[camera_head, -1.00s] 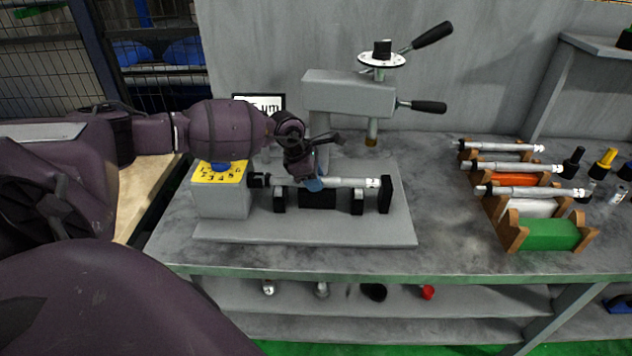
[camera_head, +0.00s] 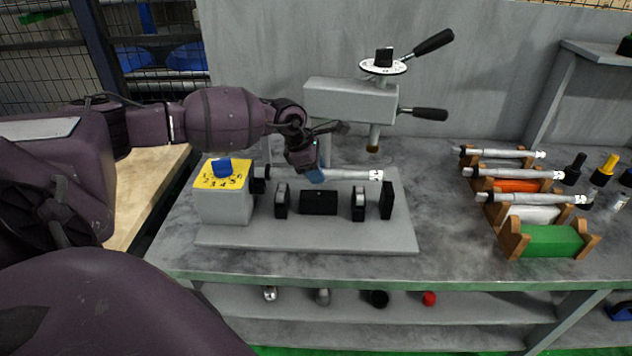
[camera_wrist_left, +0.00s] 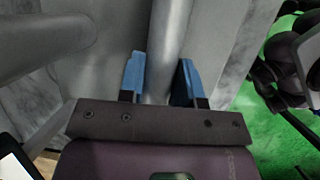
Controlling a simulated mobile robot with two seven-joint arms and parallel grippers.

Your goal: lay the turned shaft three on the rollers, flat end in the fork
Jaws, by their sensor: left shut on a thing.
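My left gripper (camera_head: 315,176) is shut on a silver turned shaft (camera_head: 350,175), holding it about level above the rollers. The shaft also shows between the blue fingertips in the left wrist view (camera_wrist_left: 168,45). A gap shows between the shaft and the black roller supports (camera_head: 281,201) and (camera_head: 358,204). The shaft's left end is close to the dark fork (camera_head: 258,180) on the grey headstock (camera_head: 222,205); whether they touch is unclear. Its right end, with dark marks, is above the black end stop (camera_head: 386,201). I cannot read its number. My right gripper is not in view.
A grey measuring head (camera_head: 350,100) with black-knobbed levers overhangs the fixture from behind, its spindle (camera_head: 374,138) pointing down. At right, several wooden racks hold other shafts, such as one (camera_head: 530,198) near the green block (camera_head: 550,240). The bench between is clear.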

